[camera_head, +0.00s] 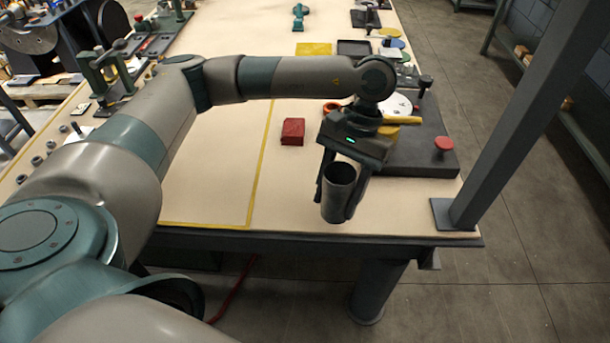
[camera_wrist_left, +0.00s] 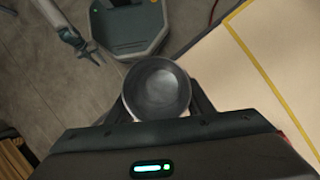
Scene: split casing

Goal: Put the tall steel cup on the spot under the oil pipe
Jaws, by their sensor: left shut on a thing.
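The tall steel cup (camera_head: 338,192) is dark grey and roughly upright, with its open mouth up. It is held over the table's front edge area, right of the yellow line. My left gripper (camera_head: 340,198) is shut on the cup, with a finger on either side. The wrist view looks down into the cup's round, empty-looking mouth (camera_wrist_left: 157,90). I cannot make out for sure an oil pipe or the spot under it.
A dark slab (camera_head: 415,160) with a red knob (camera_head: 443,145) and a yellow bar (camera_head: 402,120) lies right of my left gripper. A red block (camera_head: 293,132) lies to its left. A grey post (camera_head: 520,110) stands at the right corner. The yellow-lined table area (camera_head: 215,190) is largely clear.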

